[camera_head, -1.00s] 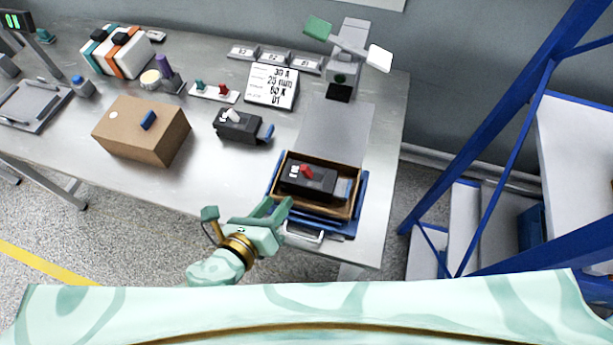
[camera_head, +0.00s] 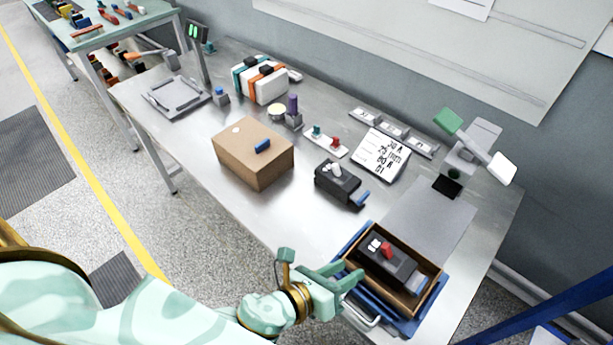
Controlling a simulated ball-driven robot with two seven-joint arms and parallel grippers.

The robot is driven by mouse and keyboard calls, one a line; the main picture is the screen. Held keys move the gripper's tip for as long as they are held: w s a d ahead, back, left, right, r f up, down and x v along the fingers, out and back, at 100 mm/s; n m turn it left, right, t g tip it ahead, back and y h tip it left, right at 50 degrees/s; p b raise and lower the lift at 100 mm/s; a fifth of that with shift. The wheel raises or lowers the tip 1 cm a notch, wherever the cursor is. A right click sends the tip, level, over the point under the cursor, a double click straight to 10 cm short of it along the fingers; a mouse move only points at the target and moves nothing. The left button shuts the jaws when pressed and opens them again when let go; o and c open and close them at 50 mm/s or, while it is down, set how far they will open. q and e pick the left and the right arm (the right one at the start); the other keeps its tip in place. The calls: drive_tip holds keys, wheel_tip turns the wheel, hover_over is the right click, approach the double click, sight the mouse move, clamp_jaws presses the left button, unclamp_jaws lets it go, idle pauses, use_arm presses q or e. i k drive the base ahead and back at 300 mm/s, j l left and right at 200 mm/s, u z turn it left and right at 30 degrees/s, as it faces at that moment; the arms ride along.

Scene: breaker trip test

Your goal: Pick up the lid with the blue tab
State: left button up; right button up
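The lid is a brown box-shaped cover (camera_head: 240,163) with a blue tab (camera_head: 263,146) and a white dot on top. It sits on the metal table, left of the middle. My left gripper (camera_head: 354,272) is to the lower right of the lid, well apart from it. Its two fingers look apart, with nothing between them. The fingertips are close to the left edge of an open brown box (camera_head: 431,286) holding a black breaker with a red switch (camera_head: 385,250); I cannot tell whether they touch it. My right gripper is not in view.
The brown box stands on a blue tray (camera_head: 405,324) with a metal handle. A black breaker with a light switch (camera_head: 338,184) stands right of the lid, and a label card (camera_head: 381,154) behind it. A white case with orange and teal straps (camera_head: 260,80) stands behind the lid.

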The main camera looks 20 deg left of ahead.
sight(259, 156)
drive_tip(key=j+z, duration=0.2)
drive_tip(key=j, duration=0.5)
drive_tip(key=j+z, duration=0.15)
drive_tip(key=j, duration=0.5)
drive_tip(key=k+j+z, duration=0.2)
drive_tip(key=j, duration=0.5)
drive_tip(key=i, duration=0.1)
